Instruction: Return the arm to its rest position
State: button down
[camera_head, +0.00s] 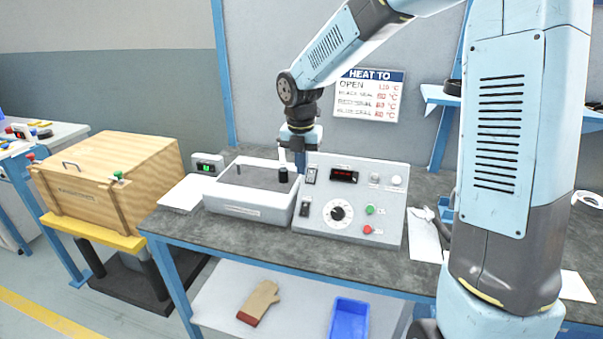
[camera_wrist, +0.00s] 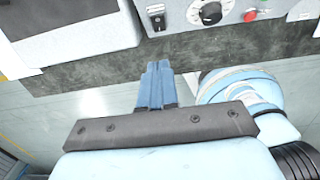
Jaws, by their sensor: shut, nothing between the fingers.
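My arm reaches in from the upper right in the head view and bends down over the bench. In the wrist view my gripper's blue fingers (camera_wrist: 157,72) are together, with nothing held. In that view the control box (camera_wrist: 190,22) and the tub (camera_wrist: 65,20) lie at the top, beyond the fingertips.
The grey bench (camera_head: 190,228) carries the boxes and some paper sheets. A wooden crate (camera_head: 108,180) stands at left. A glove (camera_head: 258,302) and a blue bin (camera_head: 349,318) lie on the lower shelf. A heat sign (camera_head: 369,95) hangs on the wall. A blue shelf (camera_head: 440,96) is at right.

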dwell(0.3)
jog(key=s+d+r+m+t+h, duration=0.1)
jog(key=s+d+r+m+t, duration=0.2)
jog(key=s+d+r+m, duration=1.15)
jog(key=s+d+m+t+y, duration=0.1)
jog(key=s+d+m+t, duration=0.1)
jog(key=s+m, duration=0.9)
jog(key=shift+s+d+f+m, duration=0.45)
jog(key=shift+d+m, duration=0.2)
jog(key=shift+m, duration=2.6)
